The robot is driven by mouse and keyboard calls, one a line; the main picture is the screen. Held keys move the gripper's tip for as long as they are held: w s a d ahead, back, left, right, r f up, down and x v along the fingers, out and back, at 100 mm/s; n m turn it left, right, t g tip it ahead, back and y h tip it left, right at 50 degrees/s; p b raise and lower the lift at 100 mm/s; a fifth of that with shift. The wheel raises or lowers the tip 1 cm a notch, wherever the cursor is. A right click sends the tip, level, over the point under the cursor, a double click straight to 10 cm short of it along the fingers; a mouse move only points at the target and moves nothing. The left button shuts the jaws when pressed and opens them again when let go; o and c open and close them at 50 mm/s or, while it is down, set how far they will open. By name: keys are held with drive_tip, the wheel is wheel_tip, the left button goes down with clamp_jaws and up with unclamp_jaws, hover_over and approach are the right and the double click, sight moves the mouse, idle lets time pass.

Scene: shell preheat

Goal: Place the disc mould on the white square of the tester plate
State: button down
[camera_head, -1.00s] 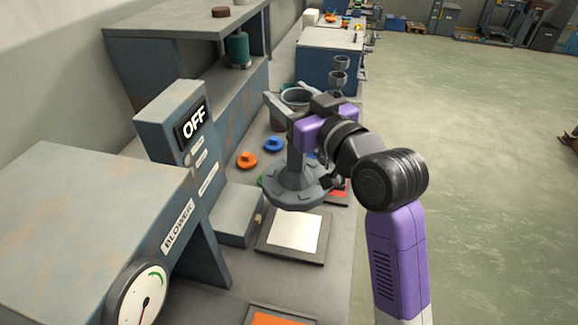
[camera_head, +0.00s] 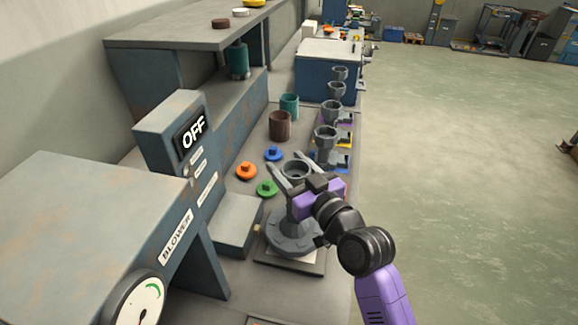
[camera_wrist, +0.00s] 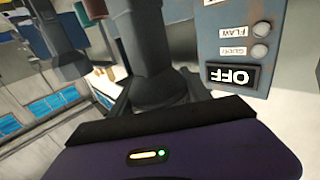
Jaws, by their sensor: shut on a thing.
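The disc mould (camera_head: 292,238) is grey, with a broad faceted base, a stem and a cup on top. It stands upright. My gripper (camera_head: 291,172) is shut on the mould's upper part, with its fingers on either side below the cup rim. The mould's dark stem also shows in the wrist view (camera_wrist: 150,55). The tester plate (camera_head: 312,266) is a dark-edged slab under the mould. The base covers most of its white square (camera_head: 314,254); only a strip shows. I cannot tell whether the base touches the plate or hovers just above it.
The tester box with the OFF display (camera_head: 192,134) and the blower (camera_head: 90,225) stand to the left. Orange (camera_head: 246,171), blue (camera_head: 273,153) and green (camera_head: 267,188) knobbed discs lie behind the mould. Several grey cup moulds (camera_head: 327,140) line the bench's right edge.

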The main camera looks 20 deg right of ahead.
idle(0.3)
drive_tip(key=shift+c, duration=2.4)
unclamp_jaws()
drive_tip(key=shift+f, duration=0.15)
drive_tip(key=shift+r, duration=0.25)
drive_tip(key=s+d+b, duration=0.2)
drive_tip(key=s+b, duration=0.1)
drive_tip(key=s, duration=0.9)
drive_tip(key=shift+f, duration=0.1)
